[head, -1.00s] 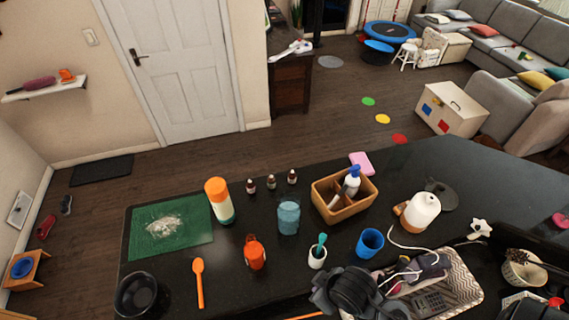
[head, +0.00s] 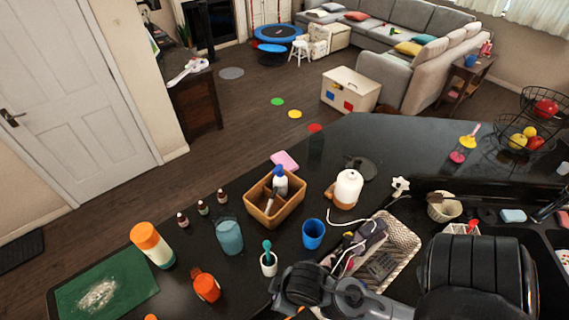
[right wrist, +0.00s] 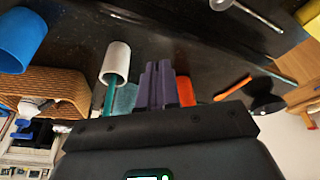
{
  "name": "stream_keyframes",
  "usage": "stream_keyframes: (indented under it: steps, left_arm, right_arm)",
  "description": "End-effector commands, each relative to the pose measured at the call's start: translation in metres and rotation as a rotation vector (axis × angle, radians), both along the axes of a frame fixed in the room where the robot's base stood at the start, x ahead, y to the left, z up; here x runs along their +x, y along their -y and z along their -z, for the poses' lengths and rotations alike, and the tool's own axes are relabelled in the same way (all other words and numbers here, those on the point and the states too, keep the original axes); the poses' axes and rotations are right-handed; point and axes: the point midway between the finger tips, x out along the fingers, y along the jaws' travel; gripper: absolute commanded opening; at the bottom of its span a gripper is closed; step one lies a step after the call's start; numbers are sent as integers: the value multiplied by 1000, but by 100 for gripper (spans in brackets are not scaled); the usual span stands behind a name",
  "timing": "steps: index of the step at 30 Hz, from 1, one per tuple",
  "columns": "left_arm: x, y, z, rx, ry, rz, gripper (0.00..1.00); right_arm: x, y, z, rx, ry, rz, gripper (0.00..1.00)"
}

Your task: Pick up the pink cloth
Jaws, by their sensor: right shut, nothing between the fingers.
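A flat pink piece (head: 285,160), which looks like the pink cloth, lies on the dark counter in the head view, at the far edge behind a wooden caddy (head: 262,213). Nothing touches it. My right arm comes in at the bottom right of the head view, well short of the pink piece; its fingertips are not clear there. In the right wrist view my right gripper (right wrist: 158,75) is shut and empty, its fingers together. The pink piece is not seen in that view. My left gripper is not in view.
A patterned tray (head: 403,235) with items lies to the right. The counter right of the pink piece is fairly clear.

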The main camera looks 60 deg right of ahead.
Motion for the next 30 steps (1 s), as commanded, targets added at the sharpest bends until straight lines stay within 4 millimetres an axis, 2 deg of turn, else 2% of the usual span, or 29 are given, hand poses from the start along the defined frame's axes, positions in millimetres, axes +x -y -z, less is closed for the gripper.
stream_keyframes:
  steps: [1, 2, 18, 30]
  left_arm:
    - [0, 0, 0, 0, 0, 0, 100]
    - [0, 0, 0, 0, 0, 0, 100]
    - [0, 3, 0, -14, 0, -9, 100]
    - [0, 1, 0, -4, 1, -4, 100]
  right_arm:
    - [0, 0, 0, 0, 0, 0, 11]
    - [0, 0, 0, 0, 0, 0, 15]
    - [0, 0, 0, 0, 0, 0, 98]
    - [1, 0, -1, 1, 3, 3, 99]
